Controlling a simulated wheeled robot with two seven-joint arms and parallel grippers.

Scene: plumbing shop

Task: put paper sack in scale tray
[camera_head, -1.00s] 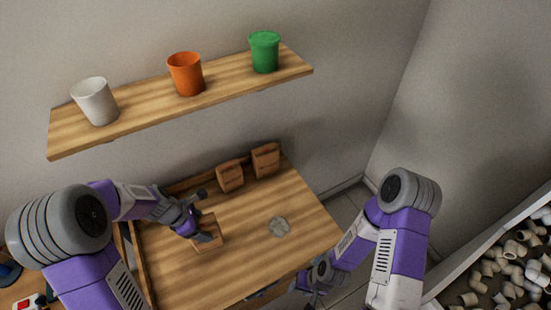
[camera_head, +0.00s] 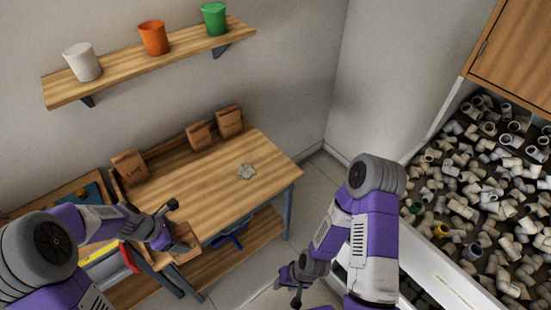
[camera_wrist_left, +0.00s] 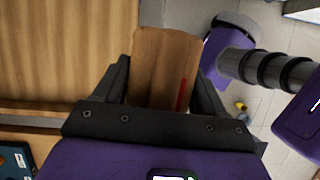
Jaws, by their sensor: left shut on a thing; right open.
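A brown paper sack (camera_head: 187,256) is held in my left gripper (camera_head: 178,240), off the front left edge of the wooden table in the head view. In the left wrist view the sack (camera_wrist_left: 165,65) stands between the two fingers, with a red mark on its side and floor beyond. Three more brown sacks stand along the back of the table: one with dark lettering (camera_head: 130,167), one in the middle (camera_head: 199,135) and one at right (camera_head: 229,121). My right gripper (camera_head: 291,286) is open and empty, low over the floor. I cannot make out a scale tray.
White, orange and green cups stand on the wall shelf (camera_head: 120,70). A bin of pipe fittings (camera_head: 480,180) is at right. Another bench with coloured items (camera_head: 90,258) is at left. Open floor lies before the table.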

